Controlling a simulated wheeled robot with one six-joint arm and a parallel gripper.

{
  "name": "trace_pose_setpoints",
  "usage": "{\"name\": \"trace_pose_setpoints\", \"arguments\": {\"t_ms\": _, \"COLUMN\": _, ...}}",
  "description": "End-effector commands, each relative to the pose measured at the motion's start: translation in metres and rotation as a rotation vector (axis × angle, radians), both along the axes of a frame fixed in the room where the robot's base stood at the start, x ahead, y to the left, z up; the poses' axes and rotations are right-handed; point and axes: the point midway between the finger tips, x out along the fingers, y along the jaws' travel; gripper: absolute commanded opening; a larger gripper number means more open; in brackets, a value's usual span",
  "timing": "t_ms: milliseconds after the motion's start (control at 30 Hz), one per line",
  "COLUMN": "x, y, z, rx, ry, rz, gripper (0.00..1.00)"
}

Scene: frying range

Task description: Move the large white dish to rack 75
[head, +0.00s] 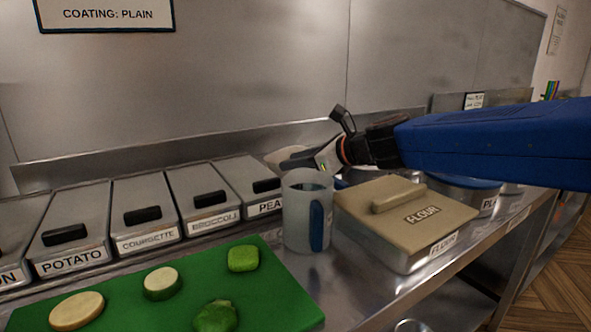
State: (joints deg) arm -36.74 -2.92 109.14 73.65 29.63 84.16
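My gripper (302,160) is in the middle of the head view, above and behind a pale jug. A pale, rounded thing (280,155) shows just beyond my fingers, partly hidden by them. It may be the white dish, but I cannot tell for sure, nor whether my fingers touch it. The gap between my fingers is not clear. No rack marked 75 can be made out.
Lidded bins, including POTATO (70,237) and COURGETTE (147,217), line the counter's left. A green board (255,300) holds several vegetable pieces. The jug (305,225) with a blue handle stands beside the FLOUR box (375,225). A steel wall (240,70) rises behind.

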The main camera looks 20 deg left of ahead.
Motion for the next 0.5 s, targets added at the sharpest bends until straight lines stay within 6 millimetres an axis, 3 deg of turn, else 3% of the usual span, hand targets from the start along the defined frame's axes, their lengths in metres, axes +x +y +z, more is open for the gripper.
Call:
{"name": "trace_pose_setpoints", "arguments": {"t_ms": 267, "x": 0.006, "y": 0.012, "z": -0.006, "rx": 0.001, "ry": 0.001, "rz": -0.002, "gripper": 0.26}}
{"name": "trace_pose_setpoints", "arguments": {"t_ms": 500, "x": 0.016, "y": 0.03, "z": -0.023, "rx": -0.001, "ry": 0.002, "rz": 0.001, "gripper": 0.26}}
